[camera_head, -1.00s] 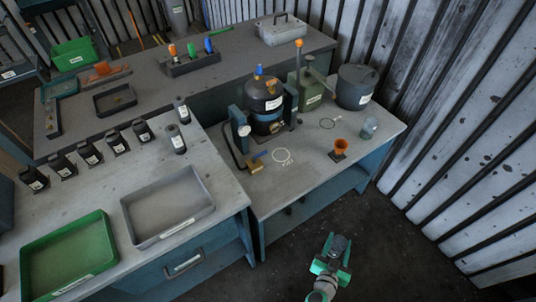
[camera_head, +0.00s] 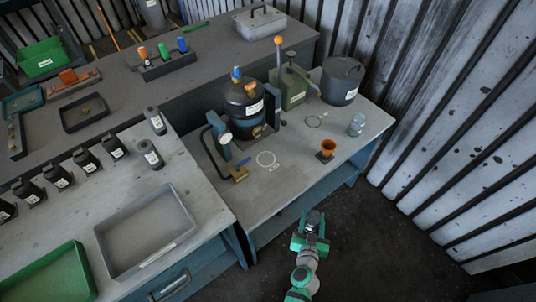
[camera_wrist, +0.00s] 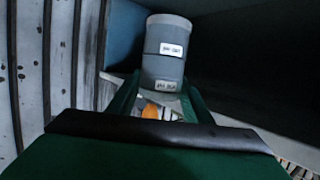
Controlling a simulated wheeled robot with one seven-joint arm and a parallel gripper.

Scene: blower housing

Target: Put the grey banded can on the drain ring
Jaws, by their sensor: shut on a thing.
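My gripper (camera_head: 312,222) is over the floor in front of the right-hand bench, shut on a dark can (camera_head: 314,216). In the wrist view, the grey can (camera_wrist: 164,68) stands between the green fingers of my gripper (camera_wrist: 158,100); it has a pale band at its top and two white labels. Two rings are marked on the bench top: a white ring (camera_head: 266,159) with small lettering near the front, and a thinner ring (camera_head: 314,121) further back. I cannot read which is the drain ring. Both rings are empty.
The bench (camera_head: 262,198) also bears a dark tank (camera_head: 243,105), an orange cup (camera_head: 328,149), a clear jar (camera_head: 356,124), a green canister (camera_head: 295,91) and a grey pot (camera_head: 341,80). A brass-coloured block with a blue handle (camera_head: 239,172) lies left of the white ring.

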